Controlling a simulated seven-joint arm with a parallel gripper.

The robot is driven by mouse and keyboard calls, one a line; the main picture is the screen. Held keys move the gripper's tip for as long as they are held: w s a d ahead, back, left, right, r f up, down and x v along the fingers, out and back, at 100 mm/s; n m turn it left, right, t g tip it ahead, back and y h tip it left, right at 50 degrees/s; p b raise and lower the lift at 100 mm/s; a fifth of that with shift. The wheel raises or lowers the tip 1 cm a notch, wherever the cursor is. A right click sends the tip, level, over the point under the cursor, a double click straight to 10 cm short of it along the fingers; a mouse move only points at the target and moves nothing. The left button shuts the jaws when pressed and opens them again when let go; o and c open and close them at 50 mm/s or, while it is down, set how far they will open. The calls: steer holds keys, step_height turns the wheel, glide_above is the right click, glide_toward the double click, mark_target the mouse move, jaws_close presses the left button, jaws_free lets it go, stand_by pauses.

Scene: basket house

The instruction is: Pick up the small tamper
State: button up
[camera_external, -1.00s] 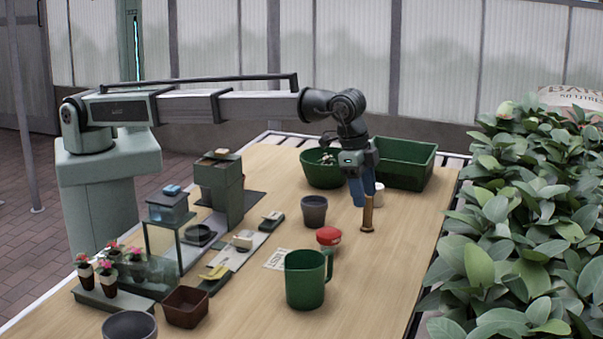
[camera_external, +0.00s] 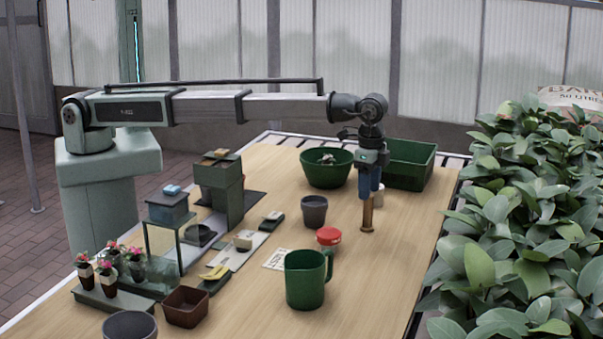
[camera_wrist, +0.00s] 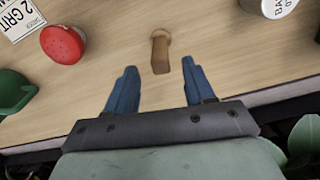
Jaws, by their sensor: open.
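The small tamper (camera_external: 367,214) is a brown wooden piece standing upright on the table, at the right of the middle in the external view. It also shows in the wrist view (camera_wrist: 160,54), beyond the fingertips and between their lines. My gripper (camera_external: 369,190) has blue fingers and is right above the tamper, pointing down. In the wrist view my gripper (camera_wrist: 157,82) is open, with a finger on each side and nothing held between them. In the external view the fingers partly overlap the tamper's top, so I cannot tell whether they touch it.
A red-lidded jar (camera_external: 328,237), a grey pot (camera_external: 314,211) and a green mug (camera_external: 306,280) stand left of the tamper. A white labelled container (camera_external: 377,194) is close behind. A green bowl (camera_external: 327,168) and green tub (camera_external: 409,165) stand farther back. Leafy plants (camera_external: 520,220) border the right.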

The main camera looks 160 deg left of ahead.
mark_target(368, 226)
steer(key=shift+a+f, duration=0.1)
steer(key=shift+f, duration=3.5)
steer(key=shift+c, duration=0.4)
jaws_close()
